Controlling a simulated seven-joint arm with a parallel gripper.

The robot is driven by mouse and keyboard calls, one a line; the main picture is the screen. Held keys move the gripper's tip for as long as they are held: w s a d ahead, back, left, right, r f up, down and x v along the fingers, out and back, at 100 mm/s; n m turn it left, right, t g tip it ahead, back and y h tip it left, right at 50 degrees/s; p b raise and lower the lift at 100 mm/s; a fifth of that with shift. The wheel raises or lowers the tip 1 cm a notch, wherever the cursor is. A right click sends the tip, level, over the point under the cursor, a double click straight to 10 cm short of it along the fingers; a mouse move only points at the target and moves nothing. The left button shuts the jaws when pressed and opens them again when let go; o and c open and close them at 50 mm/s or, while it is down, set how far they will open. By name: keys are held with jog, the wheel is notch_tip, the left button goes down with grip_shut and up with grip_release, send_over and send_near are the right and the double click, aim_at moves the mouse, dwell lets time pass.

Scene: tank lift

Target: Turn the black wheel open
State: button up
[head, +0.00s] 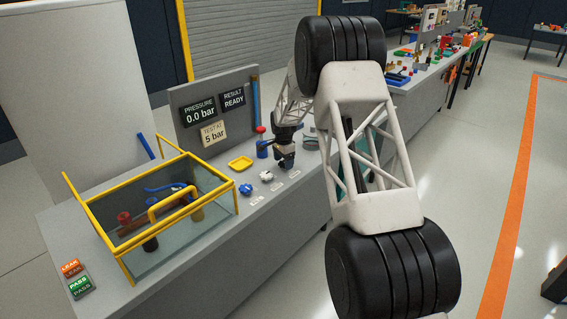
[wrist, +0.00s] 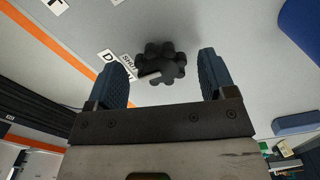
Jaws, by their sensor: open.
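The black wheel (wrist: 160,62) shows in the wrist view as a lobed knob with a light pointer mark on it, on the grey bench top. A label beside it partly reads "SHUT". My gripper (wrist: 168,78) is open, its two blue fingers on either side of the wheel and apart from it, with nothing between them held. In the head view my gripper (head: 284,165) is low over the bench, right of the white knob. The black wheel is hidden there behind my gripper and arm.
A blue knob (head: 246,189) and a white knob (head: 266,176) stand left of my gripper. PASS and LEAK blocks lie at the front left.

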jog(key=shift+f, duration=0.4)
jog(key=c, duration=0.9)
